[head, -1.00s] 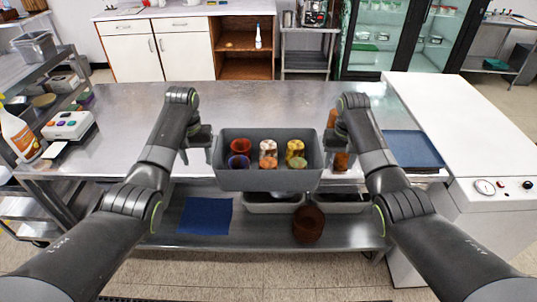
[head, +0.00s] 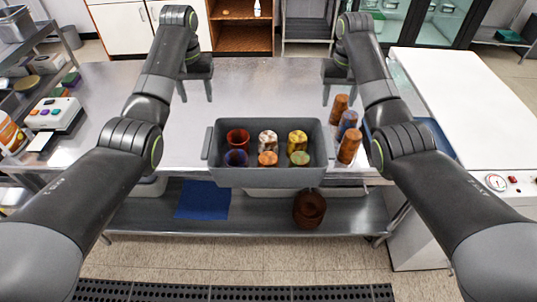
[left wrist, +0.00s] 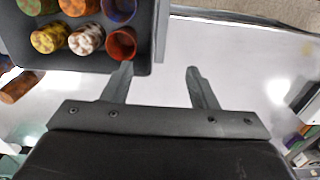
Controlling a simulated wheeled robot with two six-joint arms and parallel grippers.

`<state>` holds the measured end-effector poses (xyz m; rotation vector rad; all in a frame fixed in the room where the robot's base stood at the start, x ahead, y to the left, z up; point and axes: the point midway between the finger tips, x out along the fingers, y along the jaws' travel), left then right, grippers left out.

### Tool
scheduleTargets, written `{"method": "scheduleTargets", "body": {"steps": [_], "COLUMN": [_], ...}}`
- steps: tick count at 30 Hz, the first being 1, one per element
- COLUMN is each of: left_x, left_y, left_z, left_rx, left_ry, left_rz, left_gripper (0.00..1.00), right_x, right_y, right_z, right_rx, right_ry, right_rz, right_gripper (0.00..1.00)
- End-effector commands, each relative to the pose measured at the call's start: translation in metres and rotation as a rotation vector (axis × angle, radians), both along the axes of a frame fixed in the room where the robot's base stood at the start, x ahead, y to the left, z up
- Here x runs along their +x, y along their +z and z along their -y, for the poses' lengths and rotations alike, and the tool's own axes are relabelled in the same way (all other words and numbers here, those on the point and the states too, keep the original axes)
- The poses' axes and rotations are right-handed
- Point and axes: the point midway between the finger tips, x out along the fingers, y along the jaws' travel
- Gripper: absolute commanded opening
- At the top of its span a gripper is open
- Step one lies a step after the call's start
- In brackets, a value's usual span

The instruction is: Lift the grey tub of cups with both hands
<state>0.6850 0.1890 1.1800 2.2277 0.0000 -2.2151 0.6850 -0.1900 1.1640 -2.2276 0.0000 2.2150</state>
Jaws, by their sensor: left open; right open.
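The grey tub (head: 268,178) sits at the front edge of the metal table, with several coloured cups in it, among them a red cup (head: 237,138) and a yellow mottled cup (head: 297,141). It has a handle at its left end (head: 206,143) and one at its right end (head: 331,143). My left gripper (head: 195,92) is open and empty, behind and left of the tub. My right gripper (head: 339,95) is open and empty, behind and right of it. In the left wrist view the tub (left wrist: 147,48) is at upper left, apart from the open fingers (left wrist: 160,85).
Several patterned cups (head: 349,146) stand on the table right of the tub, close to my right arm. A blue tray (head: 440,140) lies further right. The table behind the tub is clear.

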Motion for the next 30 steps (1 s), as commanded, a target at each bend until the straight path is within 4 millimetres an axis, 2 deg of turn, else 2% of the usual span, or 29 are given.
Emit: {"method": "scheduleTargets", "body": {"steps": [5, 24, 30], "left_x": [-0.001, 0.000, 0.001], "left_y": [-0.018, -0.139, -0.159], "left_z": [0.000, 0.000, 0.000], "left_rx": [0.000, 0.000, 0.000], "left_ry": [0.000, 0.000, 0.000], "left_rz": [-0.005, -0.005, -0.003], "left_gripper": [0.53, 0.53, 0.53], "right_x": [-0.001, -0.001, 0.001], "right_y": [-0.018, -0.139, -0.159], "right_z": [0.000, 0.000, 0.000], "right_rx": [0.000, 0.000, 0.000], "right_ry": [0.000, -0.001, 0.001], "right_rz": [-0.005, -0.005, -0.002], "right_gripper": [0.54, 0.54, 0.54]}}
